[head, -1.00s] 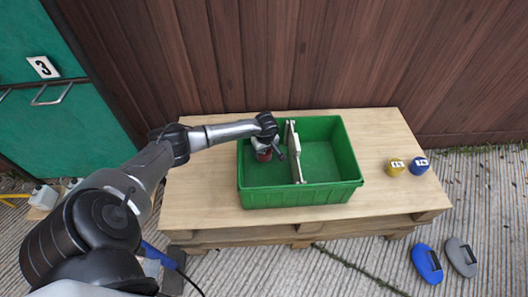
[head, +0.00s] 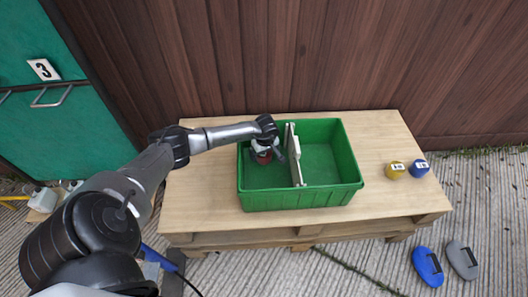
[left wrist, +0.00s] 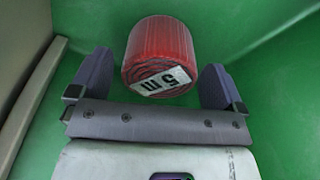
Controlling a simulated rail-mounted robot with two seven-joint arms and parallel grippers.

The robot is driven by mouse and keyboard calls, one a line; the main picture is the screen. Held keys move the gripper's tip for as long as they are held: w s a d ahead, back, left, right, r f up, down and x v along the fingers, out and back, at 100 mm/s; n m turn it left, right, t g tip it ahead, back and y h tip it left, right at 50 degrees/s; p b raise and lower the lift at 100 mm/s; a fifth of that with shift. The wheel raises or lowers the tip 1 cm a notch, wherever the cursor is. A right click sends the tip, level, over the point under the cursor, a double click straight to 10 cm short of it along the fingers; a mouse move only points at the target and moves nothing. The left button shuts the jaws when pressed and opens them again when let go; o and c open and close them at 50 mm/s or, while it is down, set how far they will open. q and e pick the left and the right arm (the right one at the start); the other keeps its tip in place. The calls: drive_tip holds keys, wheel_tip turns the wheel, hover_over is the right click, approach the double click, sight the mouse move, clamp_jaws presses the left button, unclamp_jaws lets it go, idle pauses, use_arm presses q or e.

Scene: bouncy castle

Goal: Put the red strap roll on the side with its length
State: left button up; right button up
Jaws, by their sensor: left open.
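The red strap roll (head: 263,157) is in the left compartment of the green crate (head: 300,196), left of the pale divider (head: 295,155). In the left wrist view the red roll (left wrist: 160,50) shows a white "5 m" label on the face toward the camera. My left gripper (head: 266,151) reaches down into that compartment. Its dark fingers (left wrist: 153,75) are open, one on each side of the roll, with visible gaps. The roll appears to rest on the green floor; its underside is hidden. My right gripper is not in view.
A yellow roll (head: 395,170) and a blue roll (head: 419,168), both labelled, stand on the wooden pallet table (head: 205,205) right of the crate. A blue (head: 428,266) and a grey (head: 462,260) handled object lie on the ground. A wooden fence stands behind.

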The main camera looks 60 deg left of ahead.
sight(266, 154)
use_arm(q)
wheel_tip(266, 154, up, 12)
drive_tip(key=d+p, duration=0.1)
drive_tip(key=p, duration=0.5)
drive_tip(key=shift+d, duration=0.25)
idle(1.3)
